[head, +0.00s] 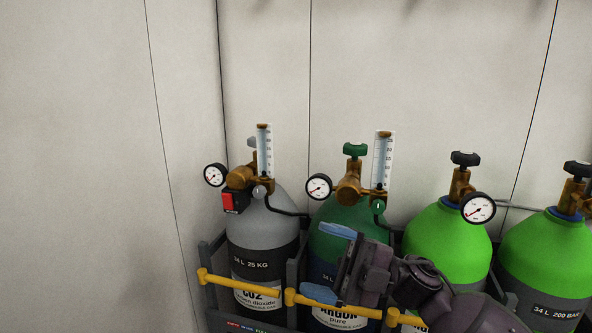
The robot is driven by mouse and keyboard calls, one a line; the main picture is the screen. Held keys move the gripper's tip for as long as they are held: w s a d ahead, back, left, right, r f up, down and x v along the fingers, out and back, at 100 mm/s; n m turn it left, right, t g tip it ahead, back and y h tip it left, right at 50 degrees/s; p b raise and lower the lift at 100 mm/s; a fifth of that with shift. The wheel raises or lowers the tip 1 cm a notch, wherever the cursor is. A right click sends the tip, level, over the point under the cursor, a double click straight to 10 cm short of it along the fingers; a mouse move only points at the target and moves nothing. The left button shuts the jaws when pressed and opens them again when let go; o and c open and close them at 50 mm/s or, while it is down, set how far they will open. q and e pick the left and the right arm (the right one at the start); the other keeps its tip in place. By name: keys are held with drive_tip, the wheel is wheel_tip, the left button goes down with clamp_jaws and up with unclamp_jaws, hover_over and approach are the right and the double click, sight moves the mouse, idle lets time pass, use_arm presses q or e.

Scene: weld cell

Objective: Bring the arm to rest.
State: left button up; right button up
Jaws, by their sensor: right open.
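My right gripper (328,262) comes in from the lower right. Its two blue-tipped fingers are apart, one above the other, pointing left. Nothing shows between them except the cylinder behind. It is in front of the dark green argon cylinder (337,213) and covers part of its body and label. I cannot tell how far it is from the cylinder. My left gripper is not in the head view.
A grey CO2 cylinder (262,224) stands left, and bright green cylinders (433,238) stand right. Gauges, flowmeter tubes and valves rise above them. A rack with yellow bars (238,283) runs in front. Plain wall panels (90,150) fill the left, with open space before them.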

drive_tip(key=d+f+m+t+h, duration=0.7)
drive_tip(key=f+m+t, duration=0.4)
drive_tip(key=m, duration=0.2)
drive_tip(key=d+f+m+t+h, duration=0.8)
drive_tip(key=f+m+t, duration=0.25)
drive_tip(key=m, duration=0.25)
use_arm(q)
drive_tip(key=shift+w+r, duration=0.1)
use_arm(e)
drive_tip(key=s+d+f+m+g+h, duration=0.3)
drive_tip(key=s+d+f, duration=0.1)
drive_tip(key=s+f, duration=0.4)
drive_tip(key=s+d+f+m+g+h, duration=0.3)
drive_tip(key=s+d+f+g+h, duration=0.1)
drive_tip(key=s+f, duration=0.4)
wheel_tip(320, 180, down, 3)
drive_tip(key=shift+s+d+r, duration=0.1)
drive_tip(key=shift+s+d, duration=0.15)
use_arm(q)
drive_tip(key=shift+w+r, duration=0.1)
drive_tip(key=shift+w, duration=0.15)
use_arm(e)
drive_tip(key=shift+g, duration=0.25)
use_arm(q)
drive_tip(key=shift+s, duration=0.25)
